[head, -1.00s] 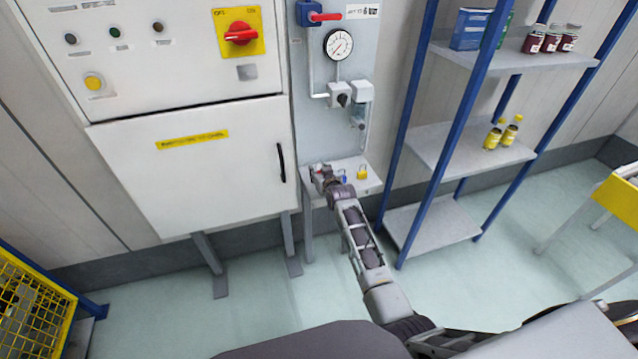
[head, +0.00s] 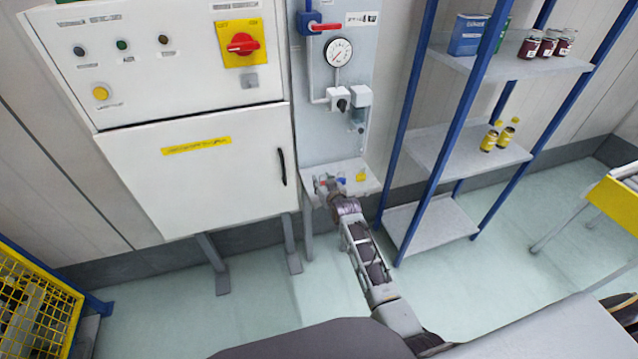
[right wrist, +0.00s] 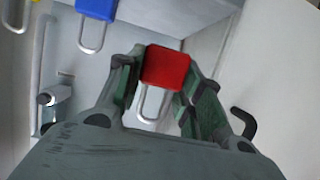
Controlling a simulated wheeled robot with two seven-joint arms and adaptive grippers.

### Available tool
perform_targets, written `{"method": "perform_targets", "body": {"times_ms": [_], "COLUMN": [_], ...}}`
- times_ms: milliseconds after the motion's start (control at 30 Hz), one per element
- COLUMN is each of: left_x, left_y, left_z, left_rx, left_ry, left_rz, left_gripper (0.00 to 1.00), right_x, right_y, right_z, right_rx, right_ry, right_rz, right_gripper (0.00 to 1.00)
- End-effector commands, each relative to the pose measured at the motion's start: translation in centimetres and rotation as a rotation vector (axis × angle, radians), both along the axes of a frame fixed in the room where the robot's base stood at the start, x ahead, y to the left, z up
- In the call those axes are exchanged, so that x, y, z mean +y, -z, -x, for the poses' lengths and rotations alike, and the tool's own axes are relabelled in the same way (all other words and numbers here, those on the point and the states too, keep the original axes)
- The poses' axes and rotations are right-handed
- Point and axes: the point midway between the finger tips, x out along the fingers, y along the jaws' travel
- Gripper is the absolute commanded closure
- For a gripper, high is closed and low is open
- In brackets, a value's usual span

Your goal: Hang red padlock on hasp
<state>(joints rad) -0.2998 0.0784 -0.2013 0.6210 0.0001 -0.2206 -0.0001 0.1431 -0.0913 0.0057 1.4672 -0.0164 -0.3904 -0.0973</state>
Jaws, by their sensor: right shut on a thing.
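The red padlock (right wrist: 166,68) is between the two fingers of my right gripper (right wrist: 160,84) in the right wrist view. The gripper is shut on its body, and its metal shackle shows below it in the picture. In the head view my right gripper (head: 324,183) is at the small shelf below the gauge panel, and the red padlock is too small to make out surely. A blue padlock (right wrist: 97,8) is to the upper left in the wrist view. I cannot make out the hasp. My left gripper is not in view.
A yellow padlock (head: 361,176) lies on the small shelf (head: 372,186). The white cabinet (head: 200,185) with a black handle stands left of it. A blue-posted rack (head: 440,196) stands to the right. The floor in front is clear.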

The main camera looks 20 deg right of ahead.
Motion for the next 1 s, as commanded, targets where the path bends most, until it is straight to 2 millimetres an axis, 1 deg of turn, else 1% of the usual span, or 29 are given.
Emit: {"method": "perform_targets", "body": {"times_ms": [100,1000], "left_x": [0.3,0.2], "left_y": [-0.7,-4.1], "left_z": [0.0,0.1], "left_rx": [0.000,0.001], "left_ry": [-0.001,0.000], "left_rz": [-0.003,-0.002], "left_gripper": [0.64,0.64], "right_x": [0.0,-0.2], "right_y": [-0.2,-0.2], "right_z": [0.6,4.9], "right_rx": [0.000,0.000], "right_ry": [0.000,0.000], "right_rz": [0.000,0.000], "right_gripper": [0.85,0.85]}}
